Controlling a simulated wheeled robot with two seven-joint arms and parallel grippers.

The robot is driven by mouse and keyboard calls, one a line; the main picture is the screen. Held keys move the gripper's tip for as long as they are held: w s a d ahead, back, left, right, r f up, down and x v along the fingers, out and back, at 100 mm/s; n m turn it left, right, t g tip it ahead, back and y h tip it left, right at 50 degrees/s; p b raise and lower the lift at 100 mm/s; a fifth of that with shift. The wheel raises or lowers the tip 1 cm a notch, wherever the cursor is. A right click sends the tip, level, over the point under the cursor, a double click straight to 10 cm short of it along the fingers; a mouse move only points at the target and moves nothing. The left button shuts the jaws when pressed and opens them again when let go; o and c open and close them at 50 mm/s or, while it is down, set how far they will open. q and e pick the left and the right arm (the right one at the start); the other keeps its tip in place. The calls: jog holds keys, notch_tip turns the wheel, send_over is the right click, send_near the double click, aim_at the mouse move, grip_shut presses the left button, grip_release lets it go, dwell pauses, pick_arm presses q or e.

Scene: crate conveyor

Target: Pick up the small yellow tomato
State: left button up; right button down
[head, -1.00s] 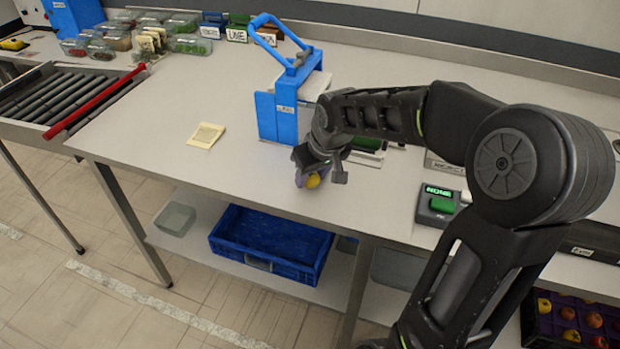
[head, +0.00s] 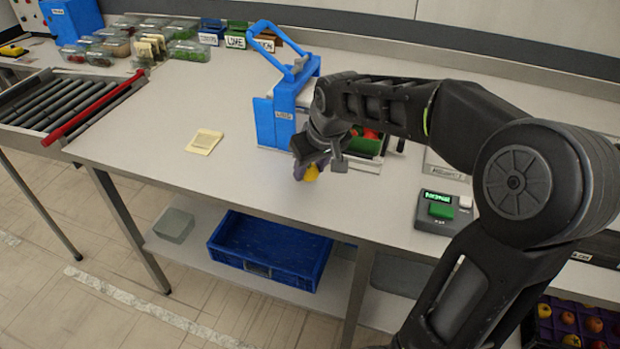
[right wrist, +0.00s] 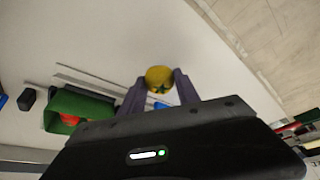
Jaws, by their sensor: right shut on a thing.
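The small yellow tomato (head: 312,172) is between the fingertips of my right gripper (head: 304,171), near the front edge of the worktable. The right wrist view shows the tomato (right wrist: 159,78) between the two grey-purple fingers of the gripper (right wrist: 158,88), which is shut on it. In the head view the fingers partly hide the tomato. I cannot tell exactly how far above the tabletop it is. My left gripper is not in view.
A blue press-like device (head: 282,115) stands behind my right gripper. A green container (head: 364,144) with red contents is beside it. A display box (head: 441,209) lies to the right. A blue crate (head: 222,246) sits on the lower shelf. The table's left middle is clear except a notepad (head: 205,141).

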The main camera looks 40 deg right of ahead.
aim_at(310, 167)
notch_tip(310, 167, up, 6)
dwell(0.7)
